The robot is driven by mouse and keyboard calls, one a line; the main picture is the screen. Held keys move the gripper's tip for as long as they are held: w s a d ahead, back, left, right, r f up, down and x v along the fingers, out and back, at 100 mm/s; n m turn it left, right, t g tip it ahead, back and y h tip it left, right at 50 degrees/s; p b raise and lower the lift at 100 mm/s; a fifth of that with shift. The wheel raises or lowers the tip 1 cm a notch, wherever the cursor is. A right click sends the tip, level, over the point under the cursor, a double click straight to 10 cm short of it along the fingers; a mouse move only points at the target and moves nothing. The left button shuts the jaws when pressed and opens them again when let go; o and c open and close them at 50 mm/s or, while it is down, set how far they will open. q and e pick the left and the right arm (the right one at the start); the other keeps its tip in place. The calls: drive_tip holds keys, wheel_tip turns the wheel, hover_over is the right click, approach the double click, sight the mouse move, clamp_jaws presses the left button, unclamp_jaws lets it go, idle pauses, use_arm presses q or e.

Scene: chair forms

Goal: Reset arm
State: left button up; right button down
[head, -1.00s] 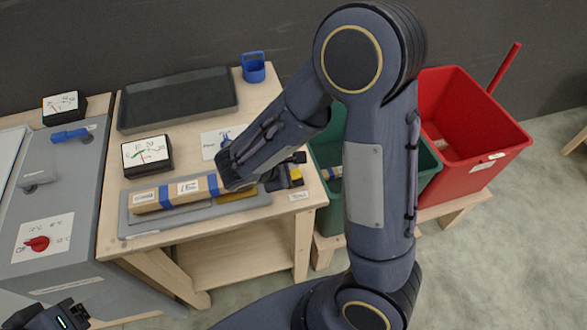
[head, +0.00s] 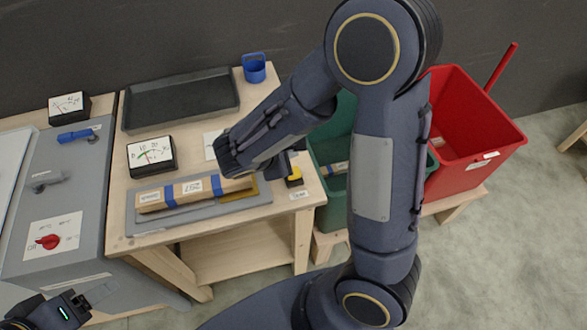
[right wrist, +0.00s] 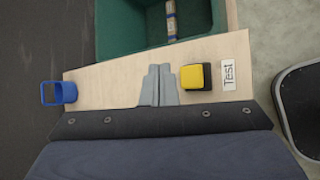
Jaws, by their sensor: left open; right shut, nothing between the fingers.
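My right arm reaches over the table, and its wrist covers the right end of a brown bar (head: 185,192) with blue bands, which lies on a grey plate (head: 132,222). My right gripper is mostly hidden by its own wrist in the head view. In the right wrist view its grey fingers (right wrist: 158,85) are together and empty, over bare wood beside a yellow and black button (right wrist: 195,77). My left gripper (head: 98,294) is at the bottom left, open and empty, in front of the grey cabinet.
A black tray (head: 180,100), a meter (head: 151,155) and a blue cup (head: 254,68) stand on the table (head: 115,200). Green (head: 333,212) and red (head: 480,130) bins stand to its right. A grey cabinet with a red knob (head: 48,242) is at left.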

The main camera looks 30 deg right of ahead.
idle(0.6)
drive_tip(key=shift+s+d+r+m, duration=0.15)
drive_tip(key=shift+s+d+m, duration=0.1)
drive_tip(key=shift+s+m, duration=0.05)
drive_tip(key=s+d+r+m+g+y, duration=0.25)
drive_tip(key=s+m+y, duration=0.4)
drive_tip(key=s, duration=0.35)
drive_tip(key=s+a+r+m+t+y, duration=0.4)
drive_tip(key=s+a+r+m+y, duration=0.2)
drive_tip(key=m, duration=0.2)
drive_tip(key=shift+r+t, duration=0.35)
drive_tip(key=shift+r, duration=0.05)
